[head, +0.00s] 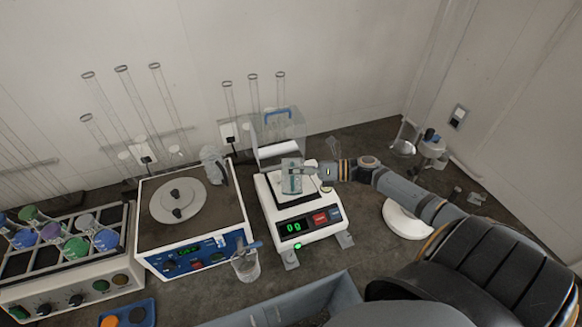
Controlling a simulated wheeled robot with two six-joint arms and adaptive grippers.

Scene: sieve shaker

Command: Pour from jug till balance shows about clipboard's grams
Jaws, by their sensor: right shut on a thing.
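The balance (266,197) is white, stands at the middle of the bench and shows 0g on its green display (293,227). My right gripper (303,171) reaches in from the right over the balance and is shut on a clear vessel (291,184). The vessel is above the weighing pan; I cannot tell whether it touches the pan or whether it is the jug. Another clear vessel with a dark handle (213,165) stands at the back right of the white machine to the left. No clipboard can be made out. My left gripper is not in view.
A white machine with a round plate (163,201) stands left of the balance, and a glass beaker (245,266) in front. A rack of coloured flasks (66,277) is at far left. A clear box with a blue handle (279,135) stands behind. A grey bin (345,290) is in front.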

